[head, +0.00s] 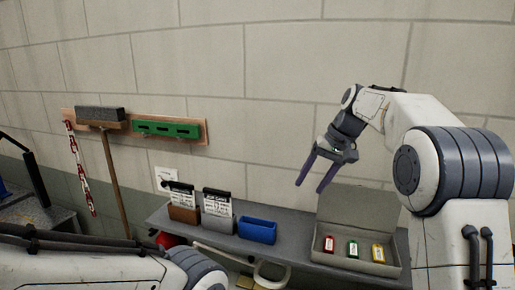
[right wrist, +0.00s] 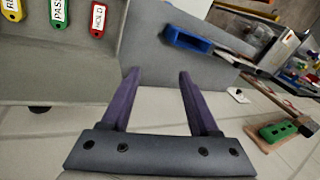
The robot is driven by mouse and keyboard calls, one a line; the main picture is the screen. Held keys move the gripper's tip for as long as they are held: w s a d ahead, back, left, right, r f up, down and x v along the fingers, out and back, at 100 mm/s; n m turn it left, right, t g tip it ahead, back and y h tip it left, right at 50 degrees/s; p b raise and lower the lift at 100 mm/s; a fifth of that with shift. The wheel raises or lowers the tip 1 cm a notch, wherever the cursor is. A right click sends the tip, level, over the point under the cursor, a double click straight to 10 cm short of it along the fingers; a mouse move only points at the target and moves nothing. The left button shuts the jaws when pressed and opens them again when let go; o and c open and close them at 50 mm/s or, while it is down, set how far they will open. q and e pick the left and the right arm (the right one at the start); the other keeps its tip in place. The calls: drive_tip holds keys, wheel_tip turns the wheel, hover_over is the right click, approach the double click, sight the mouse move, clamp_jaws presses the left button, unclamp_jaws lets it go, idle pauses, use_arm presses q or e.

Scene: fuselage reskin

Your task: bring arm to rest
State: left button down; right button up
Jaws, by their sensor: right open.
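My right gripper (head: 317,188) is raised above the grey shelf (head: 292,252), in front of the block wall. Its two purple fingers are apart with nothing between them. They also show in the right wrist view (right wrist: 160,85), open and empty. My left arm crosses the bottom left of the head view, and its gripper is out of frame.
An open grey box (head: 357,215) on the shelf holds red (head: 329,244), green (head: 353,249) and yellow (head: 378,252) tags. Left of it stand a blue bin (head: 257,231) and two card holders (head: 217,214). A broom (head: 110,165) hangs on the wall rack.

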drive_tip(key=s+a+f+n+g+h+b, duration=0.1)
drive_tip(key=s+a+f+n+b, duration=0.2)
drive_tip(key=s+f, duration=0.45)
drive_tip(key=s+a+f+n+b, duration=0.15)
drive_tip(key=s+a+f, duration=0.3)
drive_tip(key=s, duration=0.55)
drive_tip(key=s+a+f+n+g+h+b, duration=0.1)
drive_tip(key=s+a+f+b, duration=0.2)
drive_tip(key=s+a+f, duration=0.4)
use_arm(q)
wheel_tip(320, 180, down, 12)
drive_tip(key=n+b, duration=0.2)
drive_tip(key=shift+d+r+b, duration=0.25)
drive_tip(key=shift+d+b, duration=0.1)
use_arm(e)
drive_tip(key=s+d+f+n+h, duration=0.1)
drive_tip(key=s+d+f, duration=0.4)
drive_tip(key=s, duration=0.7)
wheel_tip(320, 180, down, 2)
drive_tip(key=shift+n, duration=0.75)
